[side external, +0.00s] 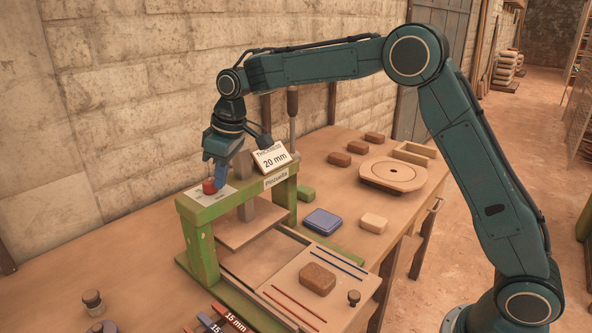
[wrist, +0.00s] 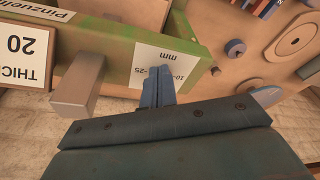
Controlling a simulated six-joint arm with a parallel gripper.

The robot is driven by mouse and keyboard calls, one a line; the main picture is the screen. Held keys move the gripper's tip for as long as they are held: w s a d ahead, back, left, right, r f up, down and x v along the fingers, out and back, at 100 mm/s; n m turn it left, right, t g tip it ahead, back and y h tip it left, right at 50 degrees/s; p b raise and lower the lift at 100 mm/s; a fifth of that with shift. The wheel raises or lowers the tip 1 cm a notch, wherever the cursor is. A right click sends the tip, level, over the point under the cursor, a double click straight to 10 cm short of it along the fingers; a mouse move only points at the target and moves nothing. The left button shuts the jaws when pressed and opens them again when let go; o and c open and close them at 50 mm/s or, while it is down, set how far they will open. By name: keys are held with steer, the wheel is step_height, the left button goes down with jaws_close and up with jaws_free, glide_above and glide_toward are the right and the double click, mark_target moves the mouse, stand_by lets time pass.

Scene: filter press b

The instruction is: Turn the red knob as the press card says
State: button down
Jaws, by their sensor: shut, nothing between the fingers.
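The red knob (side external: 209,187) sits on a white scale plate on top of the green press frame (side external: 204,212). The press card (side external: 271,159) stands on the frame and reads 20 mm; it is upside down and cut off in the wrist view (wrist: 22,55). My gripper (side external: 219,185) points down with its blue fingers shut and empty, close beside the knob; I cannot tell whether they touch it. In the wrist view my gripper (wrist: 162,72) is over the scale plate (wrist: 177,62), which reads 10-25 mm. The knob does not show there.
A brown block (side external: 317,279) lies on the front board with red and blue rods. A blue box (side external: 322,222), a pale block (side external: 373,223) and a round disc (side external: 394,176) stand to the right.

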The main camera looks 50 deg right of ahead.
steer(key=shift+w+d, duration=0.3)
stand_by(0.9)
steer(key=shift+s, duration=0.1)
steer(key=shift+s+d, duration=0.2)
steer(key=shift+s, duration=0.05)
steer(key=shift+r, duration=0.1)
steer(key=v, duration=0.3)
steer(key=w+v, duration=0.1)
steer(key=v, duration=0.1)
steer(key=shift+a+r, duration=0.25)
steer(key=shift+r, duration=0.25)
stand_by(0.3)
